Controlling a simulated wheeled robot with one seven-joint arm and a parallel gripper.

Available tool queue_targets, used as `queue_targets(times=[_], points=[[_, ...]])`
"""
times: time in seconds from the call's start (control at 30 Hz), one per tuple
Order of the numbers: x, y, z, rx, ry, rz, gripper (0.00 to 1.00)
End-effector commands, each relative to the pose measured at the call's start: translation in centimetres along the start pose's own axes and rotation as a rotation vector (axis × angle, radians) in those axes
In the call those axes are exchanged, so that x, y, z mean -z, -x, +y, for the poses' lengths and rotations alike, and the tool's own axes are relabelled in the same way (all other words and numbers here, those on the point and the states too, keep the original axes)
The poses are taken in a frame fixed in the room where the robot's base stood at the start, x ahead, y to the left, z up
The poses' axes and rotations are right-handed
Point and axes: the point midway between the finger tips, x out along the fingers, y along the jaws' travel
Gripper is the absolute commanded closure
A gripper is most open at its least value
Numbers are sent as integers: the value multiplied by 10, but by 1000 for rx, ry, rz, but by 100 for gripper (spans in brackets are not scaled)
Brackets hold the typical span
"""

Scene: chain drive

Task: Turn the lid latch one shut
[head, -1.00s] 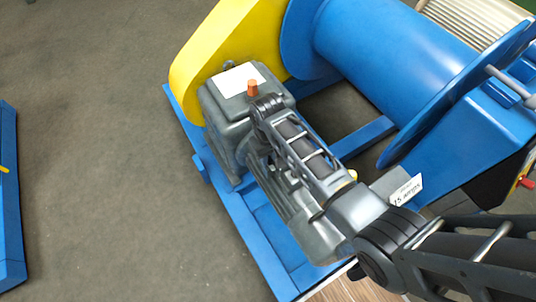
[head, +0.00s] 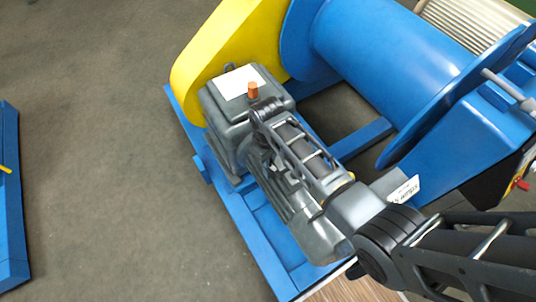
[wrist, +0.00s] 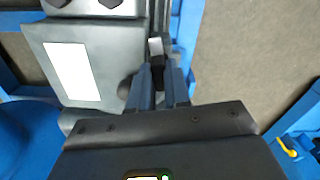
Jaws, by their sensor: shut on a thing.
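In the wrist view my gripper (wrist: 158,88) is shut, its two dark blue fingers close together. A small pale grey tab (wrist: 155,47) shows at the fingertips. It looks like the latch, but its shape and how far it is turned are not clear. The fingers are beside the grey gear housing (wrist: 80,38) with its white label. In the head view my arm hides the fingertips and the tab. There the same housing (head: 225,108) stands at the upper end of the ribbed grey motor (head: 290,205).
An orange plug (head: 252,90) stands up from the housing. A yellow guard (head: 215,50) and a blue drum (head: 390,60) rise behind. A small white sign (head: 405,190) stands near my arm. The floor (head: 100,150) at left is clear.

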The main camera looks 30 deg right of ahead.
Motion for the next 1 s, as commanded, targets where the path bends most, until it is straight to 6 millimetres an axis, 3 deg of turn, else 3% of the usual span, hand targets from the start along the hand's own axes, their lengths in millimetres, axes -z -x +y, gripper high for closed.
queue_targets(times=[1.0], points=[[-2, 2, -4, 1, 957, 1, 100]])
